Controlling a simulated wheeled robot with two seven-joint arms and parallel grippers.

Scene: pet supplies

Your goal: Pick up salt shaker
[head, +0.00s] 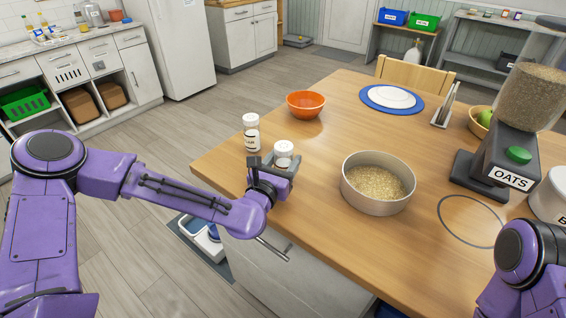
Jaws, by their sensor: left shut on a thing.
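My left gripper (276,165) is over the near left part of the wooden table. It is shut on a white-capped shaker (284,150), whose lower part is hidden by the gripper. A second white-capped shaker (251,132) stands upright on the table just left of and behind the gripper, apart from it. It has a dark label that is too small to read, so I cannot tell which shaker holds salt. My right gripper is out of view; only part of my right arm shows at the lower right.
A round metal pan (348,190) of grain stands right of the gripper. An orange bowl (306,104) and a blue-rimmed plate (391,98) are farther back. An oats dispenser (512,160) stands at the right. The table's left edge (222,200) is close to the gripper.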

